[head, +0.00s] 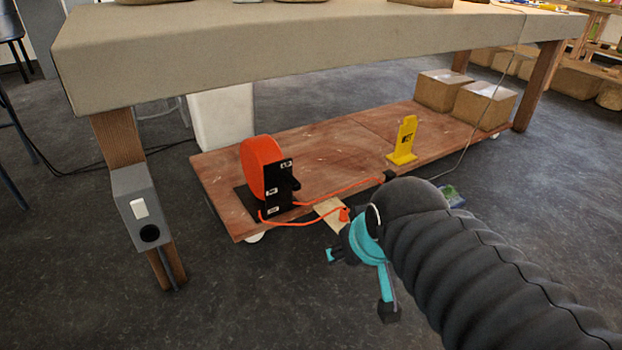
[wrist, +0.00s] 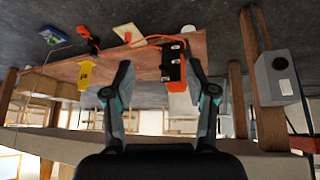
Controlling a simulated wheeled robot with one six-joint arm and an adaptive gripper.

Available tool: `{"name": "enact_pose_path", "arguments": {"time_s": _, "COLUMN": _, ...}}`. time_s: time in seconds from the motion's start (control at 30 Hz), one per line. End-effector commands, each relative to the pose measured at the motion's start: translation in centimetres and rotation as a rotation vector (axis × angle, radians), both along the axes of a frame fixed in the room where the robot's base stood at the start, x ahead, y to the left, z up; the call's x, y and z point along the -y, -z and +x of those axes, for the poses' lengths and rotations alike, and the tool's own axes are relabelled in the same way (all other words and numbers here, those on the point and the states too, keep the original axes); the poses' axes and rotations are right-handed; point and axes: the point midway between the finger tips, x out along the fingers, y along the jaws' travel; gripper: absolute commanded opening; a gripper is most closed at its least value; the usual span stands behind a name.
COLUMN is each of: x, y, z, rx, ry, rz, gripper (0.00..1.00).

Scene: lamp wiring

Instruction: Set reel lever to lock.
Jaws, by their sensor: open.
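The orange cable reel (head: 260,165) stands on the low wooden platform, in a black bracket (head: 280,190) with small white labels. A small dark nub (head: 296,184) juts from the bracket's right side; it may be the lever, but its setting is too small to read. In the wrist view, which looks upside down, the reel (wrist: 173,68) shows beyond and between my fingers. My gripper (head: 360,283) is open and empty in front of the platform, right of the reel and apart from it. Both its fingers (wrist: 160,75) show in the wrist view.
Orange cable (head: 335,187) runs from the reel to a black clip and an orange plug (head: 344,214) by a pale board. A yellow stand (head: 405,140) and cardboard boxes (head: 485,105) are on the platform (head: 330,150). The table (head: 300,40) overhangs it. A grey switch box (head: 141,208) is on the left leg.

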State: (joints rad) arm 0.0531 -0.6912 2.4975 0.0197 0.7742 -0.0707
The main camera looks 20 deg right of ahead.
Motion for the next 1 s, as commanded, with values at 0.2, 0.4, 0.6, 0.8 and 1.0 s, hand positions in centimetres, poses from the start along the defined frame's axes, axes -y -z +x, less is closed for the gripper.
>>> {"name": "enact_pose_path", "arguments": {"time_s": 0.2, "x": 3.1, "y": -0.4, "z": 9.7, "rx": 0.110, "ry": 0.012, "rz": -0.049, "gripper": 0.56}}
{"name": "enact_pose_path", "arguments": {"time_s": 0.4, "x": 4.6, "y": 0.6, "z": 17.9, "rx": 0.229, "ry": -0.009, "rz": -0.099, "gripper": 0.56}}
{"name": "enact_pose_path", "arguments": {"time_s": 0.6, "x": 4.2, "y": 3.2, "z": 25.1, "rx": 0.347, "ry": -0.078, "rz": -0.112, "gripper": 0.56}}
{"name": "enact_pose_path", "arguments": {"time_s": 0.8, "x": 6.0, "y": 5.7, "z": 30.7, "rx": 0.467, "ry": -0.144, "rz": -0.103, "gripper": 0.56}}
{"name": "enact_pose_path", "arguments": {"time_s": 1.0, "x": 5.9, "y": 9.0, "z": 34.7, "rx": 0.597, "ry": -0.209, "rz": -0.087, "gripper": 0.56}}
